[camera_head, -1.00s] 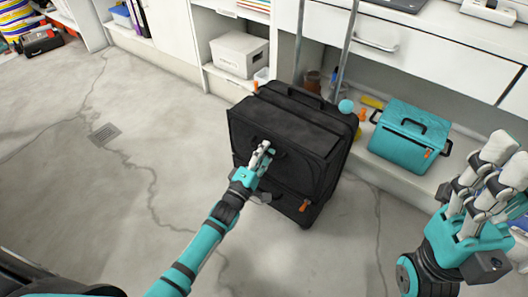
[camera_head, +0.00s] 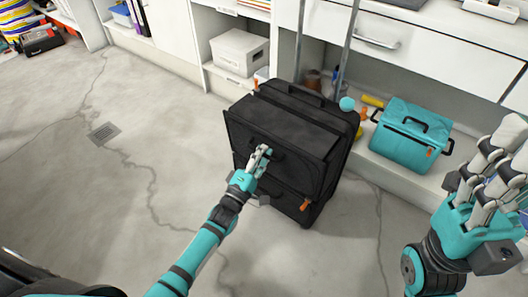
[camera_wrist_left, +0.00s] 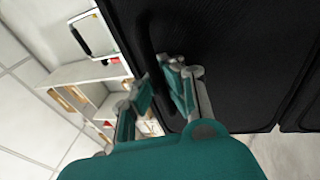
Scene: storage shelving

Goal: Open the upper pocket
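A black case (camera_head: 320,185) stands upright on the floor in the middle of the head view. Its upper pocket (camera_head: 285,128) is a box-shaped front section with a dark handle (camera_head: 278,156) on its face. The pocket's top stands forward of the case body. My left gripper (camera_head: 262,154) is at this handle, its fingers close together around it. The wrist view shows the left fingers (camera_wrist_left: 162,82) close against the dark pocket face, partly hiding the handle. My right gripper (camera_head: 513,150) is at the right edge, fingers apart and empty, away from the case.
A teal cooler bag (camera_head: 405,148) stands on the low shelf right of the case. A white box (camera_head: 240,52) sits in the shelving behind. A lower pocket with an orange pull (camera_head: 305,204) is below the upper one. The floor (camera_head: 110,210) at left is clear.

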